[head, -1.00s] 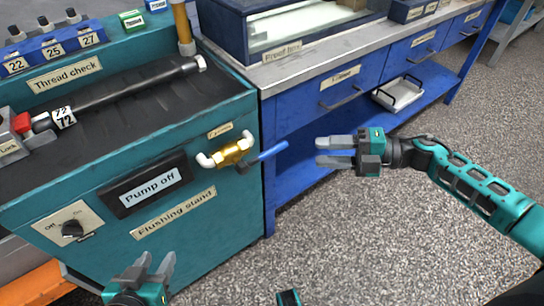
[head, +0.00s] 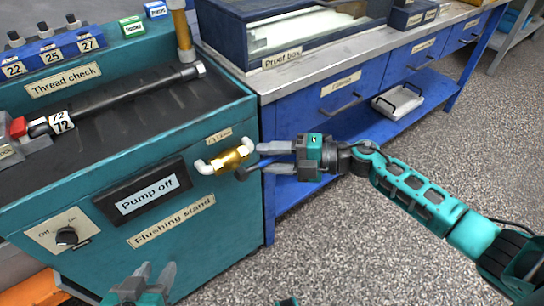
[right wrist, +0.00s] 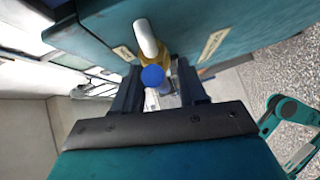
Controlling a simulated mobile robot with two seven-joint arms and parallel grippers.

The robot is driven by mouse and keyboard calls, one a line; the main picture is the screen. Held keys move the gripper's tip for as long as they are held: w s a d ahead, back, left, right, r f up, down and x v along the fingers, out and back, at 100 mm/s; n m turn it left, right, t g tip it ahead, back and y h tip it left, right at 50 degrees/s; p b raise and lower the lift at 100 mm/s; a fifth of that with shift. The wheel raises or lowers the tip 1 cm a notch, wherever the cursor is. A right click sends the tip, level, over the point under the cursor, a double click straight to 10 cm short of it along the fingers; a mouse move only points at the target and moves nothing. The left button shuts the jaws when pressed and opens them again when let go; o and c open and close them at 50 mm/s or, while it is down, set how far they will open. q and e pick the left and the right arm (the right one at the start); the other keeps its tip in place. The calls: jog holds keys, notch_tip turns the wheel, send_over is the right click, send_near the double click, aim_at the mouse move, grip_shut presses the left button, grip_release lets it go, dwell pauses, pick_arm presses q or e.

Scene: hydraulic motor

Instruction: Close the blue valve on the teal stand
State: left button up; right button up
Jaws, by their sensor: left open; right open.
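The teal stand (head: 90,215) fills the left of the head view. On its right end is the valve, with a brass body (head: 231,159) between white pipe elbows. Its blue lever handle sticks out to the right, away from the stand. My right gripper (head: 262,158) is open around this handle, which partly hides it. In the right wrist view the round blue handle end (right wrist: 152,76) lies between the two open fingers (right wrist: 160,88), with the brass body beyond. I cannot tell whether a finger touches it. My left gripper (head: 153,270) is open and empty, low in front of the stand.
A blue workbench (head: 350,95) stands right behind the stand, with a proof box (head: 285,45) on top and a white tray (head: 398,100) on its lower shelf. A pump panel (head: 147,196) and knob (head: 66,236) are on the stand's front. The floor at right is clear.

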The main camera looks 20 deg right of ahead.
jog(key=shift+c, duration=0.2)
grip_shut()
dwell(0.4)
